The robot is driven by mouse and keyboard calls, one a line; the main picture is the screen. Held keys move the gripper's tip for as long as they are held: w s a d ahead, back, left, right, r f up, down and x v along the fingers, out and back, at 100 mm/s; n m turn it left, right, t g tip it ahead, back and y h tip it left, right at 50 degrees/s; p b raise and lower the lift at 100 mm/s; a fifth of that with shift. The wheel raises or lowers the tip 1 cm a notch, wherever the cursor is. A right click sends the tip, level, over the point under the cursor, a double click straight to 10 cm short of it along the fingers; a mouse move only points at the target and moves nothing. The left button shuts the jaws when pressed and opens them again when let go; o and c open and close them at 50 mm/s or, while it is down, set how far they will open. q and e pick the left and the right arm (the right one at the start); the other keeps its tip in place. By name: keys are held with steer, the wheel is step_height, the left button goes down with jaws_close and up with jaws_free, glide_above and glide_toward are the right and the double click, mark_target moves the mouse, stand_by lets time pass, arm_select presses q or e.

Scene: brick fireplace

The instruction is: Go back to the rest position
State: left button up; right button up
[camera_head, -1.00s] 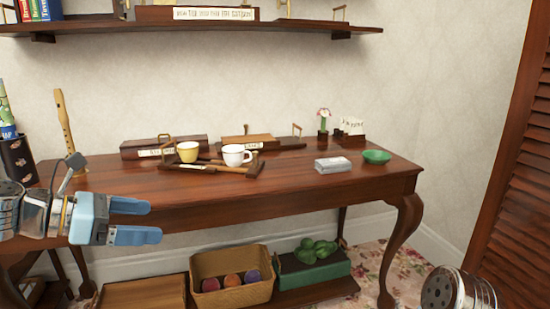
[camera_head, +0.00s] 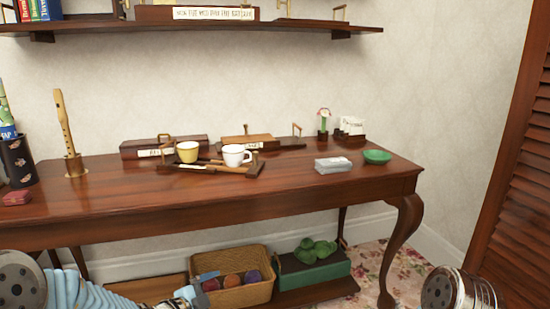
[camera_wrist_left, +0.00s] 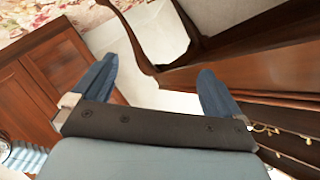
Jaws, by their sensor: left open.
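My left gripper (camera_head: 196,286) is low in front of the table, at the bottom of the head view, and partly cut off by the frame edge. Its blue fingers overlap the view of the wicker basket. In the left wrist view my left gripper (camera_wrist_left: 155,85) shows two blue fingers spread wide with nothing between them. It is open and empty. A rounded metal part of my right arm shows at the lower right of the head view; the right gripper itself is not visible.
A wicker basket (camera_head: 240,297) sits on the lower shelf. A louvred door (camera_head: 515,200) stands right.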

arm_select(q)
steer(key=s+d+f+n+g+y, duration=0.1)
steer(key=s+f+n, duration=0.25)
steer(key=f, duration=0.25)
steer(key=s+d+f+n+g+y, duration=0.1)
steer(key=s+f+n+g, duration=0.2)
steer(key=f, duration=0.4)
steer(key=s+d+f+n+g+y, duration=0.1)
steer(key=s+f+n+g, duration=0.2)
steer(key=s, duration=0.6)
steer(key=s+d+f+n+g+y, duration=0.1)
steer(key=s+f+n+g, duration=0.1)
steer(key=s+f+n, duration=0.6)
step_height(320, 180, down, 2)
steer(key=shift+s+d+f+g, duration=0.15)
steer(key=shift+s+g, duration=0.25)
steer(key=shift+s, duration=0.5)
